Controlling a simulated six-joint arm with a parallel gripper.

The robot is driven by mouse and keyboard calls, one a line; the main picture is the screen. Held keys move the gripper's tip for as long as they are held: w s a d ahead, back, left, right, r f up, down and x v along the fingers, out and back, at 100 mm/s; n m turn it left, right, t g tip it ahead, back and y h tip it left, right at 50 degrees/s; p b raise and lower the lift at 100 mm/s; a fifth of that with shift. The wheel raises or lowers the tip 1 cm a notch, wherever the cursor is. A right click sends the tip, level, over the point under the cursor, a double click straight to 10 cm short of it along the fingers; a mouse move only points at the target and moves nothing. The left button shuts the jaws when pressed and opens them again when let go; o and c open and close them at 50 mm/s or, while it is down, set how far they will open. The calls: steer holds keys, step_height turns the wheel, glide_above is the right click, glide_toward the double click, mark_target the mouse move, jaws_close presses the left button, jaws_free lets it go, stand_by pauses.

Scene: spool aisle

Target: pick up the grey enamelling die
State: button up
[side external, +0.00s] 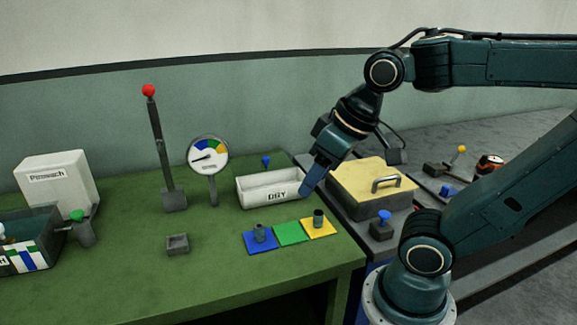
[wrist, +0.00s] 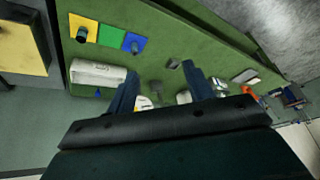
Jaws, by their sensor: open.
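Two small dark grey cylinders that could be dies stand upright on coloured pads on the green bench. One (side external: 259,233) is on the blue pad (side external: 247,247); the other (side external: 318,219) is on the yellow pad (side external: 326,232). I cannot tell for sure which is the enamelling die. Both also show in the wrist view, on the blue pad (wrist: 134,47) and the yellow pad (wrist: 82,35). My gripper (side external: 307,191) points down above the bench beside the white "DGY" tray (side external: 262,193). In the wrist view its blue fingers (wrist: 158,78) are apart, with nothing held between them.
A green pad (side external: 291,233) lies bare between the others. A small grey square holder (side external: 177,243) stands left. A gauge (side external: 208,157), a tall red-knobbed lever (side external: 156,140) and a dark crate (side external: 35,240) stand further left. A yellow-lidded box (side external: 370,185) is at right.

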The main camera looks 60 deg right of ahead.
steer(key=w+d+f+m+g+y, duration=0.1)
steer(key=w+f+m+g+y, duration=0.2)
steer(key=w, duration=0.6)
steer(key=m+y, duration=0.5)
steer(key=m, duration=0.7)
glide_above(259, 233)
steer(key=d, duration=0.2)
step_height(259, 233, down, 15)
steer(key=d+f+m+t+y, duration=0.1)
steer(key=f+m, duration=0.1)
steer(key=s+d+f+m+t+y, duration=0.1)
steer(key=d+f+m, duration=0.1)
steer(key=f, duration=0.1)
steer(key=s+d+f+m+t+y, duration=0.1)
steer(key=d+f+m, duration=0.1)
steer(key=shift+f+y, duration=0.3)
steer(key=shift+f, duration=0.05)
steer(key=shift+s+d+f+m+t, duration=0.2)
steer(key=shift+f+m+t, duration=0.25)
steer(key=shift+m, duration=0.25)
steer(key=shift+w+a+f, duration=0.25)
steer(key=shift+w+a, duration=0.1)
steer(key=shift+a, duration=0.2)
steer(key=shift+a+y, duration=0.1)
steer(key=shift+y, duration=0.2)
steer(key=shift+x, duration=3)
steer(key=shift+f, duration=0.1)
